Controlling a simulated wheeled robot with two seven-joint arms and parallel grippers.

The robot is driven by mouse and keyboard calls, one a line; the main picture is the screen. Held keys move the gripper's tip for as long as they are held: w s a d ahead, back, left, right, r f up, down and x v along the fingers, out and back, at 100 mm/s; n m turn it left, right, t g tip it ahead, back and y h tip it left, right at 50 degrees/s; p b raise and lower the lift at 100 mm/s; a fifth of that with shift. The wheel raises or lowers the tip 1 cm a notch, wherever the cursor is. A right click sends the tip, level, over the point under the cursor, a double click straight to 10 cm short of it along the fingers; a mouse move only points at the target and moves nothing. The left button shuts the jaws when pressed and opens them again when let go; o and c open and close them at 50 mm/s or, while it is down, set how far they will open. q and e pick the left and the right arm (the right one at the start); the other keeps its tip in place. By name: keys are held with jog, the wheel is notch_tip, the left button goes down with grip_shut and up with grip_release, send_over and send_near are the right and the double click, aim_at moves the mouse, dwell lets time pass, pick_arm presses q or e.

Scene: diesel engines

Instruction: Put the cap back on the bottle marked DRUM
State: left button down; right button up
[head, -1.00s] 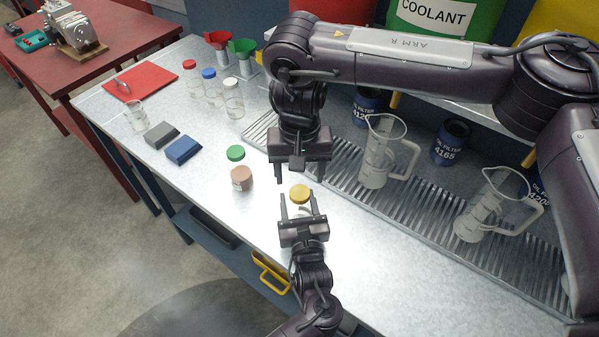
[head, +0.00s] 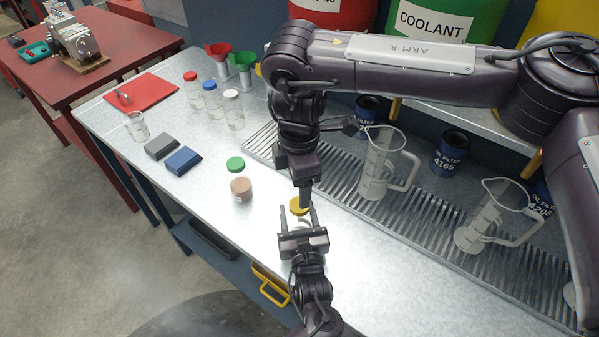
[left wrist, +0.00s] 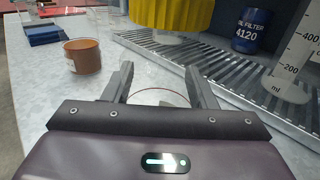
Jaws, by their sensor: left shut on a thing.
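My left gripper (head: 299,222) is shut on a clear bottle (left wrist: 160,105). A ridged yellow cap (head: 298,207) is at the bottle's top; it also shows large in the left wrist view (left wrist: 172,12). I cannot tell how firmly it is seated. My right gripper (head: 305,203) points down over this cap, seen edge-on; its finger gap is hidden. A brown-filled jar (head: 241,190) stands to the left and looks open in the left wrist view (left wrist: 83,57). A green cap (head: 235,164) lies just behind it. No DRUM marking is readable.
Bottles with red (head: 192,90), blue (head: 212,99) and white (head: 233,109) caps stand at the back left. Blue (head: 184,160) and grey (head: 161,146) blocks lie left. Clear jugs (head: 386,165) stand on the grating (head: 350,203) at right.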

jog(key=n, duration=0.7)
jog(key=shift+r, duration=0.2)
jog(key=n, duration=0.4)
jog(key=shift+r, duration=0.1)
jog(key=n, duration=0.7)
jog(key=shift+r, duration=0.15)
jog(key=n, duration=0.4)
jog(key=shift+r, duration=0.15)
jog(key=n, duration=0.5)
jog(key=shift+r, duration=0.1)
jog(key=n, duration=0.6)
jog(key=shift+s+r+n, duration=0.1)
jog(key=shift+r+n, duration=0.05)
jog(key=shift+n, duration=0.15)
jog(key=n, duration=0.4)
jog(key=shift+r, duration=0.1)
jog(key=n, duration=0.6)
jog(key=shift+r, duration=0.15)
